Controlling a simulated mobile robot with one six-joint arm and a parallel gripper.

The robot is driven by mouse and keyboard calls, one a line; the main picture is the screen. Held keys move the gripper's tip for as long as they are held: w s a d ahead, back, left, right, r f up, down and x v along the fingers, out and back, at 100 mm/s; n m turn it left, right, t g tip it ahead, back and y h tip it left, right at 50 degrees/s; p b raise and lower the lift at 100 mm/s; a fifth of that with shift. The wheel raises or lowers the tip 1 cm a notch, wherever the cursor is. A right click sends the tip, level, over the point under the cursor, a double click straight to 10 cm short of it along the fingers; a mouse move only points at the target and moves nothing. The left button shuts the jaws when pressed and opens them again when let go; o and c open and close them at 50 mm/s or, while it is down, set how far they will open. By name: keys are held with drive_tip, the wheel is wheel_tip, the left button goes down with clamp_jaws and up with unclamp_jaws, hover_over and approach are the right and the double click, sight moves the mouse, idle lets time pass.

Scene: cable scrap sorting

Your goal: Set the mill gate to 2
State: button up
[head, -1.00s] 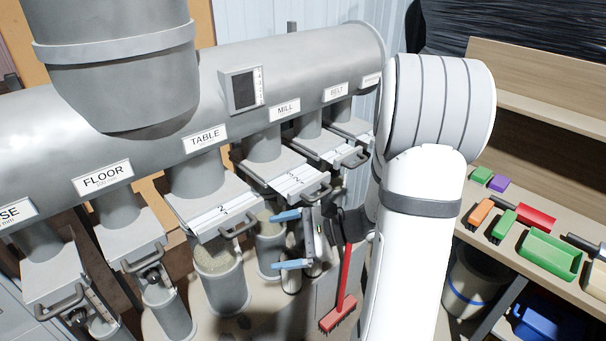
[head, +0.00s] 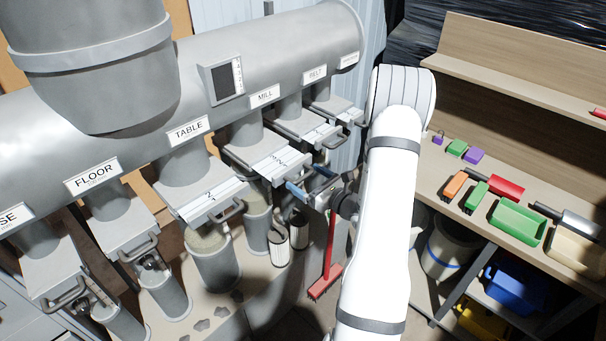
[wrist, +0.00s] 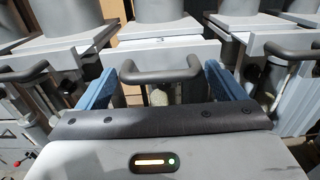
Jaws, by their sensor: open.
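The MILL label (head: 265,96) is on the large grey duct. Below it, the mill gate (head: 262,162) is a flat grey slide plate with a pale printed scale, partly drawn out; its marks are too small to read surely. My gripper (head: 310,183) is at the front end of this gate, its blue fingers open. In the wrist view, a dark bar handle (wrist: 160,72) lies between the two blue fingers of my gripper (wrist: 160,88), with a gap on each side. The gate's handle is largely hidden by my gripper in the head view.
The TABLE gate (head: 210,198) and its handle are to the left, the BELT gate (head: 305,128) to the right. A red brush (head: 328,268) hangs below my gripper. A shelf with a green bin (head: 518,222) stands at right.

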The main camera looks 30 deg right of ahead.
drive_tip(key=shift+w+a, duration=0.25)
drive_tip(key=shift+w, duration=0.35)
